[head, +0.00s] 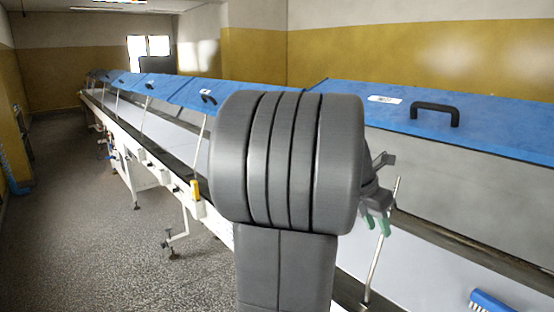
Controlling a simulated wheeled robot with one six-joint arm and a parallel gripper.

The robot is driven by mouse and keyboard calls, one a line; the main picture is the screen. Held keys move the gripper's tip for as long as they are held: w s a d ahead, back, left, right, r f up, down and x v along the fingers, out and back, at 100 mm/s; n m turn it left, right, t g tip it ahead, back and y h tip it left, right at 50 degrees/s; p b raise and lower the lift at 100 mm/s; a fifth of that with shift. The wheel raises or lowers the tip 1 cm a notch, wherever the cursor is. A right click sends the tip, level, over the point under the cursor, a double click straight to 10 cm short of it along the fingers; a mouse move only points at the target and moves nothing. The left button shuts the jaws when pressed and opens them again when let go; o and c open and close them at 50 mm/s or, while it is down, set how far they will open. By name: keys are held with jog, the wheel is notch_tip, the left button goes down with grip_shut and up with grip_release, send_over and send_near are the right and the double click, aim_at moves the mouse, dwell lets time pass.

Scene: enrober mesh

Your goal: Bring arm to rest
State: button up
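My arm stands folded in the middle of the head view, its large grey ribbed joint close to the camera. My gripper (377,224) shows just right of that joint, partly hidden behind it, with green fingertips pointing down. Nothing is seen held in it, but I cannot tell how far apart the fingers are. It appears in front of the long conveyor line, near a thin metal rod (381,240). I cannot tell whether it touches the rod.
A long white machine (450,272) with raised blue lids (480,117) and black handles (435,113) runs from the right front to the far left. A blue brush (489,301) lies at the lower right. Speckled floor (80,220) is clear on the left.

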aim_at(381, 240)
jog(key=x, duration=0.4)
jog(key=shift+d+f, duration=0.1)
jog(key=shift+f, duration=0.15)
jog(key=shift+s+d+f, duration=0.1)
jog(key=shift+s+d, duration=0.1)
jog(key=shift+d, duration=0.05)
jog(key=shift+s, duration=0.1)
